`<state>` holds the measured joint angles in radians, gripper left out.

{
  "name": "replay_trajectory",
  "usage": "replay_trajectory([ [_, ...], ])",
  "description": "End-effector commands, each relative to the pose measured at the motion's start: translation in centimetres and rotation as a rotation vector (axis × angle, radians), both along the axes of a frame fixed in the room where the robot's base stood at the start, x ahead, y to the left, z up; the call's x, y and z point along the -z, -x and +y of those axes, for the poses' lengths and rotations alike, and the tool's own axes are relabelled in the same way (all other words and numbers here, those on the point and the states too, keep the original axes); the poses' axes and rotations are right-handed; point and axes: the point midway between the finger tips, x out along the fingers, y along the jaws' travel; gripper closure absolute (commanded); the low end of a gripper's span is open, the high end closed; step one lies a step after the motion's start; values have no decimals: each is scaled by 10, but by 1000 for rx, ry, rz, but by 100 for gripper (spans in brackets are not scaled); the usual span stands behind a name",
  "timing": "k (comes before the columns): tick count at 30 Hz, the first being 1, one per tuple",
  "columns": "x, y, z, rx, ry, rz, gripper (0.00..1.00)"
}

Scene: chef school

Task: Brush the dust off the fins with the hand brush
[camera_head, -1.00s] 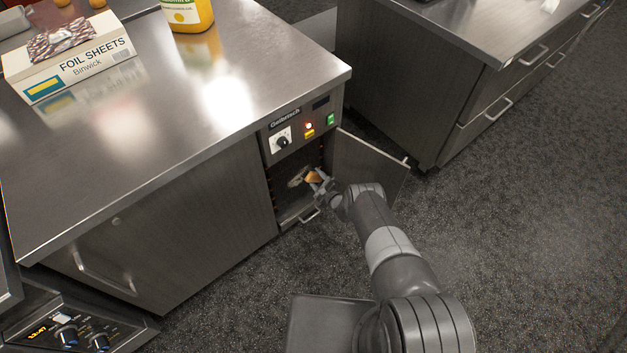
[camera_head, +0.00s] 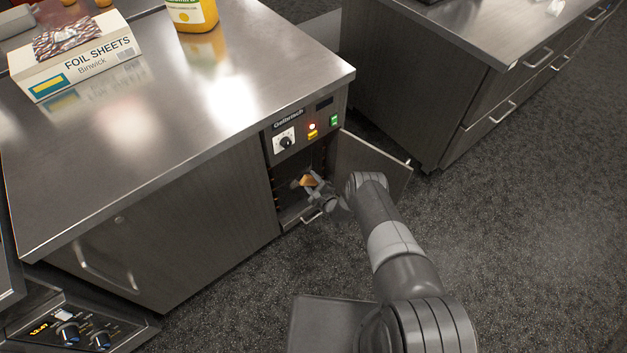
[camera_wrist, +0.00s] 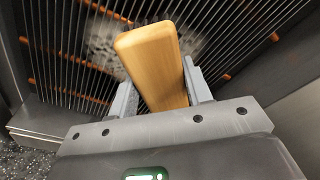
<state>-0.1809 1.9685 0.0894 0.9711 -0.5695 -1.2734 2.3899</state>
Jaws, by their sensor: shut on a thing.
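The hand brush shows its wooden handle in the head view (camera_head: 307,181) and large in the wrist view (camera_wrist: 155,62). My gripper (camera_head: 318,190) is shut on it; in the wrist view my gripper's fingers (camera_wrist: 162,88) stand on either side of the wood. The brush is inside the open compartment, in front of the fins. The fins (camera_wrist: 250,40) are thin dark parallel lines with orange bars across them. A pale grey dust patch (camera_wrist: 103,40) lies on them behind the brush, showing on both sides of it. The bristles are mostly hidden behind the handle.
The open door (camera_head: 370,165) stands to the right of my gripper. The floor (camera_head: 520,240) to the right is clear.

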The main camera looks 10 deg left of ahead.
Motion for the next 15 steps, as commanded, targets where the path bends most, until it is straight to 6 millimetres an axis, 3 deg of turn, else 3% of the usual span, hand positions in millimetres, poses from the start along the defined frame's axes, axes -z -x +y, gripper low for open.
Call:
replay_trajectory([
  [15, 0, 28, 25, 0, -2, 0, 73],
])
